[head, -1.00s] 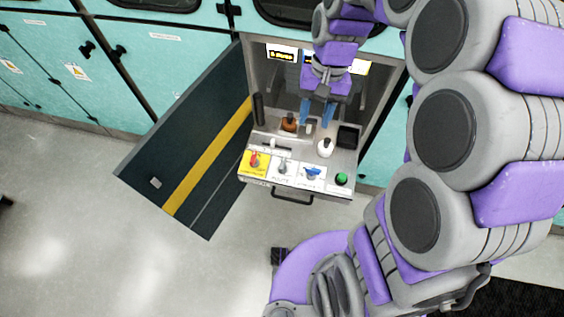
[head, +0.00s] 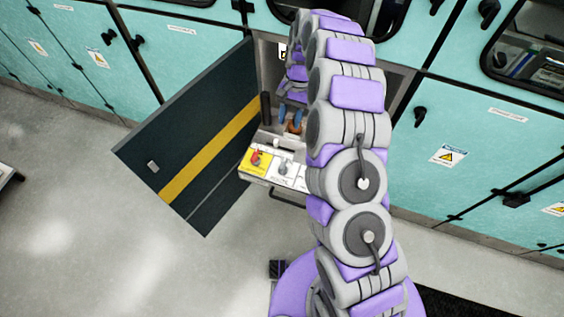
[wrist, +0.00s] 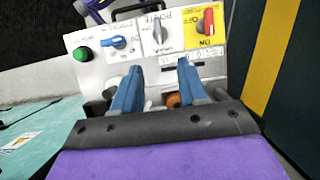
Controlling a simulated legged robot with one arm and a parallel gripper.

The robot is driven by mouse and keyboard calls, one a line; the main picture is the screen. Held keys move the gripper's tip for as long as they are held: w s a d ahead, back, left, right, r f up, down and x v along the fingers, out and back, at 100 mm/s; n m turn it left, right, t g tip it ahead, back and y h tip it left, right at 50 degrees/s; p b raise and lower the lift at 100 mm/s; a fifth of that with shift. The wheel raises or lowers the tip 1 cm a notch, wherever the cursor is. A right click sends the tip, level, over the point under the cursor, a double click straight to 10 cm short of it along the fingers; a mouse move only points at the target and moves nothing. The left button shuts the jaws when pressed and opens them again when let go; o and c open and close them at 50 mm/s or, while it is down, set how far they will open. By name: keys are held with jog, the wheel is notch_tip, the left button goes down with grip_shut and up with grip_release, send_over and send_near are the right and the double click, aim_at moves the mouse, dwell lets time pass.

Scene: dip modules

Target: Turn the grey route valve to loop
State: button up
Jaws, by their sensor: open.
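The grey route valve (head: 284,168) is a small grey knob on a white label at the front of the pull-out module, right of the red switch. The wrist view shows it closer, as a narrow grey handle (wrist: 162,33) under the word ROUTE, which appears upside down. My gripper (head: 290,117) is behind the front panel, above the module's inner deck. In the wrist view my gripper (wrist: 160,68) has its two blue fingers apart with nothing between them. The valve shows beyond the fingertips, near the middle of the gap, apart from them.
A red switch (wrist: 208,22) on yellow and a blue switch (wrist: 119,42) flank the valve. A green button (wrist: 83,54) is beyond the blue one. A brown bottle (head: 294,128) stands near the fingers. The dark open door (head: 190,140) borders the left side.

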aim_at(283, 162)
jog(key=b+x, duration=0.3)
jog(key=x, duration=1.4)
jog(key=shift+d+f+b, duration=0.15)
jog(key=shift+f+b, duration=0.2)
jog(key=shift+b, duration=0.05)
jog(key=shift+w, duration=0.1)
grip_shut()
